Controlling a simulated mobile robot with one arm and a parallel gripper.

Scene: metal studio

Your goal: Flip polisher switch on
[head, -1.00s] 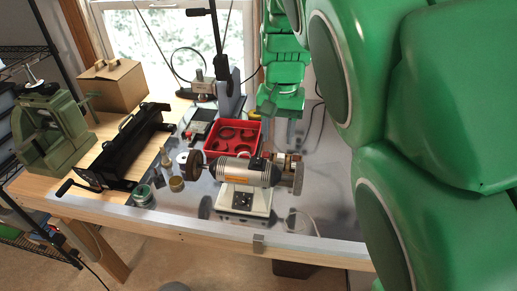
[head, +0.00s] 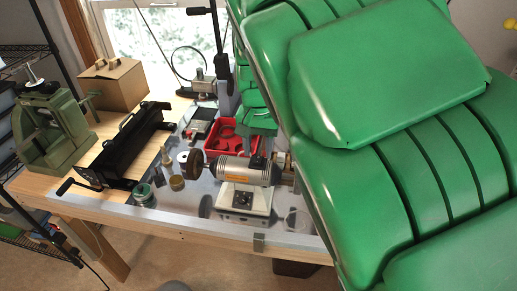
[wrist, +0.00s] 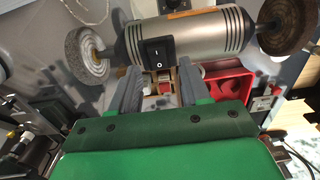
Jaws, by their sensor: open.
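The polisher (head: 232,170) is a silver motor on a pale base on the bench, with a brown wheel at left and a grey wheel at right. In the wrist view, the motor body (wrist: 205,38) spans the top. Its black rocker switch (wrist: 157,52), marked I and O, faces me; which side is pressed in is unclear. My gripper (wrist: 157,82) is open and empty. Its two fingertips lie just below the switch in the wrist view, one on each side; contact cannot be told. In the head view my arm hides the polisher's right end.
A red tray (head: 222,149) lies behind the polisher, partly under my gripper. Small jars (head: 144,195) stand to its left. A black roller machine (head: 122,147), a cardboard box (head: 112,87) and a green press (head: 50,130) occupy the left.

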